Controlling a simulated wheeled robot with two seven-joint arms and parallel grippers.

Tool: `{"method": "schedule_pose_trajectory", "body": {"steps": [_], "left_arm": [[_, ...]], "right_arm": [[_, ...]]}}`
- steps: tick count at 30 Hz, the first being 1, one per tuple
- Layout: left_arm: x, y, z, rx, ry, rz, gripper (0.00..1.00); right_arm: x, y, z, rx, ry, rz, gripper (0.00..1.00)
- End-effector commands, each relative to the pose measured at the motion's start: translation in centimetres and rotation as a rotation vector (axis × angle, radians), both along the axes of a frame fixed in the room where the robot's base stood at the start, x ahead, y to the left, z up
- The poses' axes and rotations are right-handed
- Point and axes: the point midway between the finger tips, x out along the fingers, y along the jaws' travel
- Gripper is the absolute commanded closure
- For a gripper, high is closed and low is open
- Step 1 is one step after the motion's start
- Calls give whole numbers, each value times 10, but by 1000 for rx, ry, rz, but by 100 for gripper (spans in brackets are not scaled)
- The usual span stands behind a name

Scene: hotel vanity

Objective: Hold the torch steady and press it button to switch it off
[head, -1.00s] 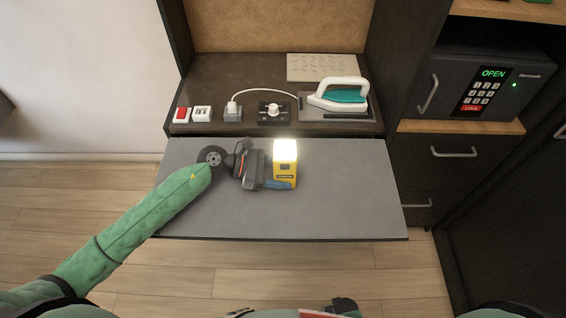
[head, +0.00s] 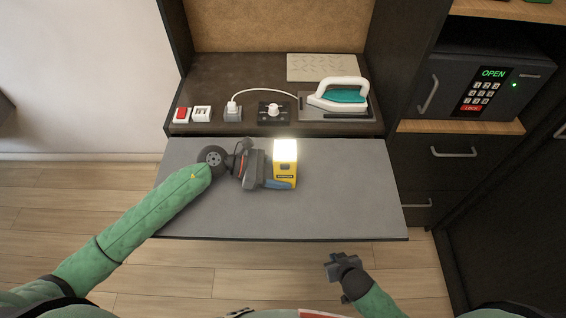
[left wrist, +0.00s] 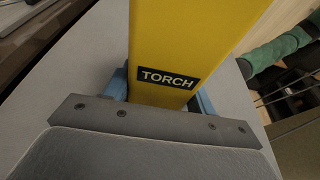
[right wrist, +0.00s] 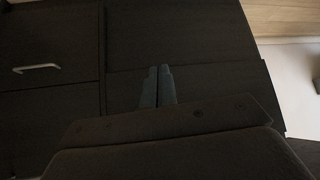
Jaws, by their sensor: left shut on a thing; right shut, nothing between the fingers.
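The yellow torch (head: 285,168) stands on the grey pull-out shelf in the head view, its top glowing bright. A small dark patch shows on its near face, above the label. My left gripper (head: 279,184) is shut on the torch low on its body, with blue fingers on both sides. In the left wrist view the torch (left wrist: 185,45) fills the middle, with its TORCH label facing the camera. My right gripper (head: 335,268) is in front of the shelf's near edge, apart from the torch. In the right wrist view its fingers (right wrist: 158,85) are together and empty.
The grey shelf (head: 340,210) is bare right of the torch. Behind it on the counter are a red switch (head: 181,115), a white switch, a plug in a socket, a dial box (head: 272,112) and an iron (head: 340,95). A safe (head: 480,85) stands at right.

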Motion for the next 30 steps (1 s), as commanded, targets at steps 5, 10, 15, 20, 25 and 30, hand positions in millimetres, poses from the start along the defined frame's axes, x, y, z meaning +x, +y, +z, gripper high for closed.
{"method": "schedule_pose_trajectory", "body": {"steps": [5, 10, 15, 20, 25, 30], "left_arm": [[0, 0, 0, 0, 0, 0, 56], [0, 0, 0, 0, 0, 0, 56], [0, 0, 0, 0, 0, 0, 56], [0, 0, 0, 0, 0, 0, 56], [0, 0, 0, 0, 0, 0, 56], [0, 0, 0, 0, 0, 0, 56]], "right_arm": [[-9, 23, 69, 75, -77, 38, 100], [-26, 43, 129, 156, -131, 71, 100], [-42, 57, 176, 227, -161, 95, 100], [-56, 67, 210, 284, -179, 113, 100], [-60, 87, 238, 410, -201, 129, 100], [-51, 110, 256, 575, -230, 142, 100]]}}
